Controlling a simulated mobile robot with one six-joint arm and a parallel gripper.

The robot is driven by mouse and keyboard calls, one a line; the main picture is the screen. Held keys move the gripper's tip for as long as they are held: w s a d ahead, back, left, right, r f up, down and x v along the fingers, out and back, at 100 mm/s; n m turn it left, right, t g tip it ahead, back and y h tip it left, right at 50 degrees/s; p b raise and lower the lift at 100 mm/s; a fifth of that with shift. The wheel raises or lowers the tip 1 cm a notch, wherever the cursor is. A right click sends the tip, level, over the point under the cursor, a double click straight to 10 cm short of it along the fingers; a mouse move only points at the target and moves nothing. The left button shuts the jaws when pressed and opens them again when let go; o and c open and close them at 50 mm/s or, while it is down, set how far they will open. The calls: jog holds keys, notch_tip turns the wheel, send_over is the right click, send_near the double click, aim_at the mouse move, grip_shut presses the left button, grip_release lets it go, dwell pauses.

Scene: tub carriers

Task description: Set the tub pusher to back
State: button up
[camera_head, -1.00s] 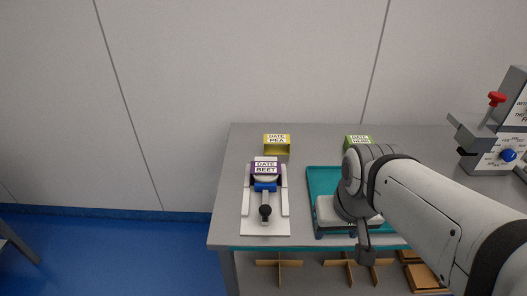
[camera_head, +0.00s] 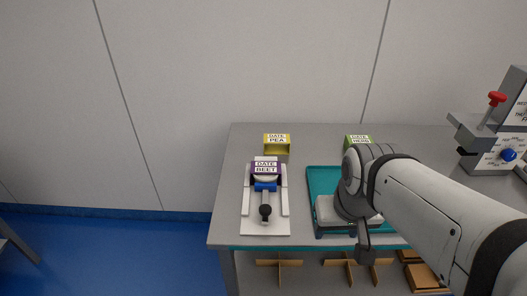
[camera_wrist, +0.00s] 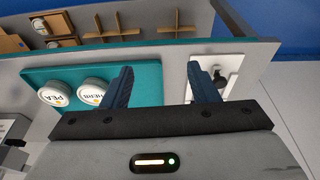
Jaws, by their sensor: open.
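The tub pusher is a blue slider with a grey bar and a black knob (camera_head: 265,211) on a white base plate (camera_head: 246,229), at the left of the grey table in the head view. A purple-banded tub labelled DATE BEET (camera_head: 265,168) sits at the slider's far end. In the wrist view the white base (camera_wrist: 229,66) and dark knob (camera_wrist: 219,77) show beyond the right finger, partly hidden by it. My gripper (camera_wrist: 163,84) is open and empty, with its fingers apart over the teal tray's side of the table.
A teal tray (camera_head: 322,180) holds white-lidded tubs labelled PEA (camera_wrist: 54,95) and HERB (camera_wrist: 94,91). A yellow DATE PEA holder (camera_head: 277,144) and a green one (camera_head: 358,140) stand behind. A machine with a red-knobbed lever (camera_head: 497,98) is at right.

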jog(key=m+g, duration=0.3)
jog(key=m, duration=0.6)
send_near(265, 209)
jog(key=shift+s+d+f, duration=0.2)
jog(key=shift+d+f, duration=0.05)
jog(key=shift+w+a+f, duration=0.15)
jog(key=shift+a+f, duration=0.05)
jog(key=shift+f, duration=0.25)
notch_tip(265, 209, down, 7)
jog(key=shift+f, duration=0.1)
grip_shut()
